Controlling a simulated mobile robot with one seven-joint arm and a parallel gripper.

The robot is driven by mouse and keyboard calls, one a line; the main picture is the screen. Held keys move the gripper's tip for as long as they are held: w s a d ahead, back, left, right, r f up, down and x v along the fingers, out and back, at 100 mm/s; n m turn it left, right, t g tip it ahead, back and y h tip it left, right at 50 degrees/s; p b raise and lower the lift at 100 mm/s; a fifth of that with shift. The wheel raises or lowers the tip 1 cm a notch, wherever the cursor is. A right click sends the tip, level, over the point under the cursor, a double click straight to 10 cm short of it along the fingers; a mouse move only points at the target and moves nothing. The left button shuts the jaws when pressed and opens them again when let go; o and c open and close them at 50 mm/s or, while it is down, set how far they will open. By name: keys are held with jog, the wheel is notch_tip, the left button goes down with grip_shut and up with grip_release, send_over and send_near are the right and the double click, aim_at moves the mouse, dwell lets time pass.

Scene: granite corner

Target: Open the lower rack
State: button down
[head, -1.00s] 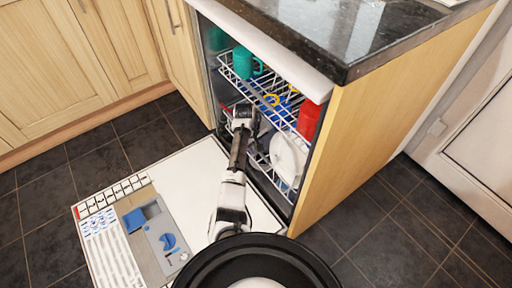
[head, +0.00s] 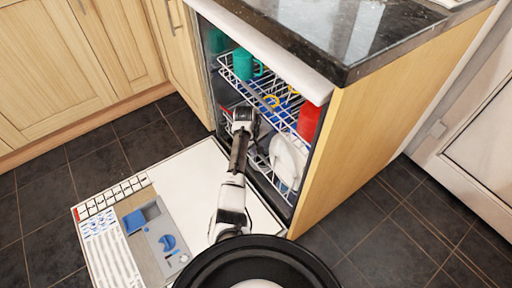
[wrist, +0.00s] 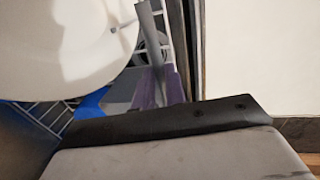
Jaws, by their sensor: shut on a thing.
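The dishwasher's lower rack (head: 262,160) is a white wire rack low inside the open machine, largely hidden by my arm and the upper rack. A white plate (head: 287,162) stands in its right part, and its large pale face (wrist: 60,45) fills the upper left of the wrist view. My arm reaches in over the lowered door. My gripper (wrist: 160,88) is shut on the lower rack's wire edge, beside the plate; the exact contact is hard to make out. In the head view the fingertips are hidden behind my wrist.
The upper rack (head: 268,98) above holds a green mug (head: 243,64), a red item (head: 309,121) and blue and yellow things. The lowered door (head: 190,170) lies flat over the dark tile floor. A wooden side panel (head: 370,130) and granite worktop (head: 330,35) bound the right.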

jog(key=s+a+p, duration=0.4)
jog(key=s+a, duration=0.6)
jog(key=a, duration=0.4)
jog(key=s+a+p, duration=0.3)
jog(key=s+a, duration=0.7)
jog(key=a, duration=0.4)
jog(key=s+a+p, duration=0.4)
jog(key=s+a, duration=0.6)
jog(key=a, duration=0.4)
jog(key=shift+s+a+p, duration=0.2)
jog(key=shift+s+p, duration=0.15)
jog(key=shift+s, duration=0.05)
jog(key=c, duration=1.4)
grip_release()
jog(key=shift+c, duration=0.2)
notch_tip(320, 180, up, 14)
jog(key=s+a+p, duration=0.1)
jog(key=a, duration=0.1)
jog(key=shift+s+f+p, duration=0.2)
jog(key=shift+s+p, duration=0.1)
jog(key=shift+p, duration=0.05)
